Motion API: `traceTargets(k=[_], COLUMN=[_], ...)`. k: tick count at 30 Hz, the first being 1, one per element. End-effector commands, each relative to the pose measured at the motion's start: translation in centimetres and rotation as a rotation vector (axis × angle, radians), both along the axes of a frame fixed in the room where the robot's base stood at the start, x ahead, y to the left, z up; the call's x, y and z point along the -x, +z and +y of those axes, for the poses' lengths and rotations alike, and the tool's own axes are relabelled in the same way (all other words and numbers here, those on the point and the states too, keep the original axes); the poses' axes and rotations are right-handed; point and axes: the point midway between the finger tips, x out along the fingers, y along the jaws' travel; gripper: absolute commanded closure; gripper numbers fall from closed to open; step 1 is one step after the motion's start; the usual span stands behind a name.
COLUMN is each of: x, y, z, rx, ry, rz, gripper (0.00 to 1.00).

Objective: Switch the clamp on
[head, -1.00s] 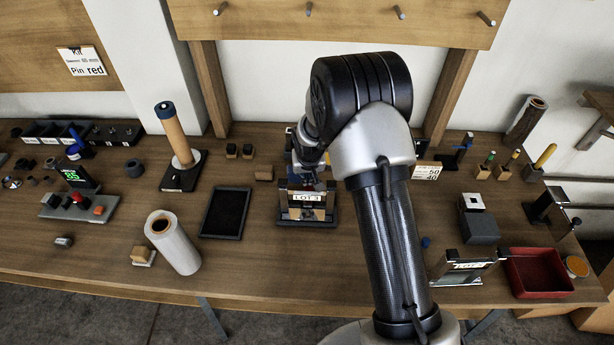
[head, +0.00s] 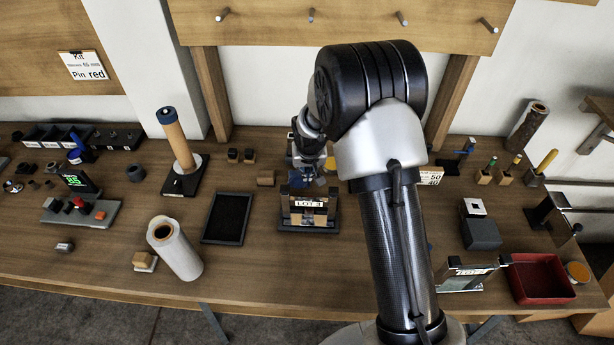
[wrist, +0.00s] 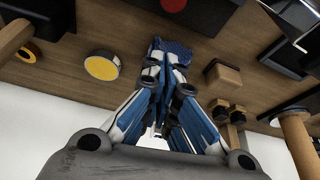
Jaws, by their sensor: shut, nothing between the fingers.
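My gripper (wrist: 170,48) has blue-and-white fingers and is shut with nothing between them in the wrist view. In the head view it (head: 312,166) hangs over the middle of the bench, just behind a dark stand marked LOT (head: 308,208). My arm hides part of the bench to its right. I cannot tell for certain which thing is the clamp. In the wrist view a yellow disc (wrist: 102,66) lies left of the fingertips and a red disc (wrist: 173,4) shows at the top edge, apart from the fingers.
A wooden block (wrist: 222,76) lies right of the fingers in the wrist view. In the head view, a black tray (head: 227,217), a white roll (head: 175,248) and an upright wooden roller (head: 176,140) stand to the left. A red bin (head: 540,278) is at the right.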

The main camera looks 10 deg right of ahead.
Motion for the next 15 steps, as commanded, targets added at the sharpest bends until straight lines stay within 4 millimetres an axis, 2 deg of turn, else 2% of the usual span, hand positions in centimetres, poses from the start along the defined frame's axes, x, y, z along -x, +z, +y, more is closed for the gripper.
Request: traceTargets(k=[1, 6, 10, 15], x=[0.4, 1.4, 1.9, 2.1], y=[1.7, 4.4, 5.5, 5.9], z=[0.1, 0.2, 0.3, 0.3], rx=[0.0, -0.001, -0.001, 0.0], ry=[0.001, 0.0, 0.0, 0.0], rz=[-0.003, -0.001, -0.002, -0.001], gripper=[1.0, 1.0, 1.0, 1.0])
